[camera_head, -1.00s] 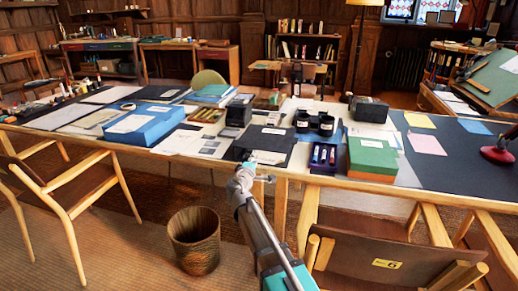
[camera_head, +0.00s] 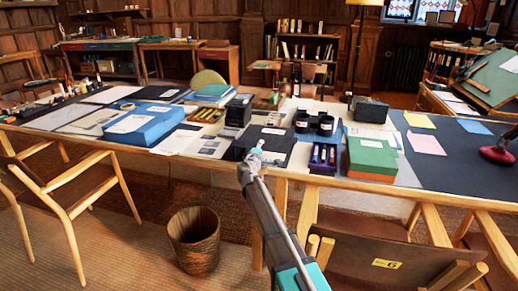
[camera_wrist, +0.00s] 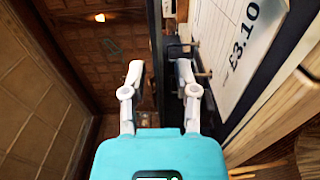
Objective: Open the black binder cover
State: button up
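The black binder (camera_head: 277,146) lies near the front edge of the long table, in the middle of the head view. My gripper (camera_head: 254,153) is at its front left part and hides some of it. In the wrist view my gripper (camera_wrist: 159,72) has its two fingers apart. A dark upright edge runs between them, apparently the binder's cover seen edge-on; contact cannot be told. Dark metal fittings show beside the right finger. A white sheet (camera_wrist: 230,40) printed "£3.10" lies to their right. How far the cover is raised is unclear.
Black cups (camera_head: 314,123), a dark pen case (camera_head: 323,158) and a green box (camera_head: 371,156) stand to the binder's right. Papers and a blue box (camera_head: 143,124) are to its left. A chair (camera_head: 390,255) and a wicker bin (camera_head: 194,240) stand in front of the table.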

grip_shut()
jog(key=shift+a, duration=0.2)
dwell(0.3)
